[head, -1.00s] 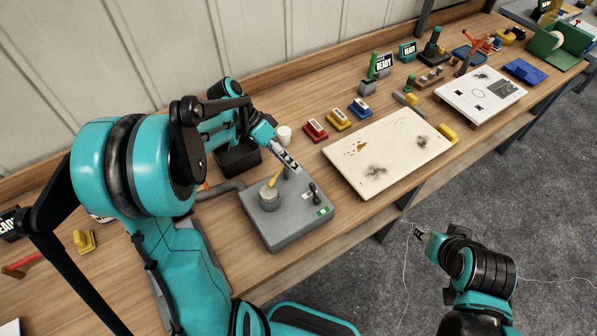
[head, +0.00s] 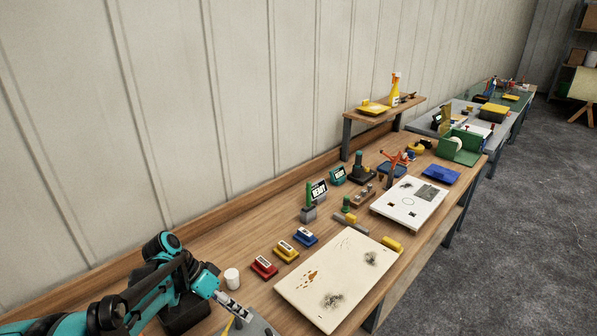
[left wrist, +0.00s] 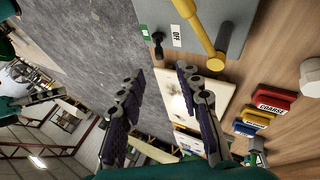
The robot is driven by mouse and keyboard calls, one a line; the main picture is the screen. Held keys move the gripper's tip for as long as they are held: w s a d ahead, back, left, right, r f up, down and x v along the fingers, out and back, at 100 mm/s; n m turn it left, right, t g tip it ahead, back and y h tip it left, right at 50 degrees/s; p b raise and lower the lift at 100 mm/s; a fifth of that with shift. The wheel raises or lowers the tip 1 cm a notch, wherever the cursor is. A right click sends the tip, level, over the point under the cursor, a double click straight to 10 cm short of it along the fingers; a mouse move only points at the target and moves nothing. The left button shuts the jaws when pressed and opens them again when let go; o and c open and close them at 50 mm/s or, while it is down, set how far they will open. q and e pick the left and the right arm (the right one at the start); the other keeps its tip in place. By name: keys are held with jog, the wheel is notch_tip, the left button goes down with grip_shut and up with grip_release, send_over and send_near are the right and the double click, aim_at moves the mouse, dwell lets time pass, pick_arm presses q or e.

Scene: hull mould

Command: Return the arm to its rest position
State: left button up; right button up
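My left gripper (head: 236,308) is at the bottom of the head view, above the grey switch box (head: 258,327), which is mostly cut off. In the left wrist view its two fingers (left wrist: 165,95) stand apart with nothing between them. That view also shows the switch box (left wrist: 233,40) with a yellow lever (left wrist: 203,30) and an OFF label, apart from the fingers. My right arm is outside the head view.
A white cup (head: 232,278) stands close to my left gripper. Red (head: 264,267), yellow (head: 286,251) and blue (head: 305,237) blocks sit beyond it. A stained cream panel (head: 330,290) and a white board (head: 405,215) lie along the bench. A wall runs behind; open floor is at right.

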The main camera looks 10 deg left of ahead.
pick_arm(q)
jog(key=s+d+f+n+t+y+b, duration=0.1)
jog(key=s+n+t+y+b, duration=0.1)
jog(key=s+b, duration=0.1)
jog(key=s+d+f+n+t+y+b, duration=0.1)
jog(key=s+f+n+t+y+b, duration=0.1)
jog(key=s+b, duration=0.1)
jog(key=s+d+f+n+t+y+b, duration=0.1)
jog(key=s+f+t+y+b, duration=0.1)
jog(key=s+y, duration=0.1)
jog(key=shift+s+f+n+b, duration=0.1)
jog(key=shift+s+n+b, duration=0.3)
jog(key=shift+s, duration=0.5)
jog(key=shift+s+f+t, duration=0.2)
jog(key=shift+t, duration=0.2)
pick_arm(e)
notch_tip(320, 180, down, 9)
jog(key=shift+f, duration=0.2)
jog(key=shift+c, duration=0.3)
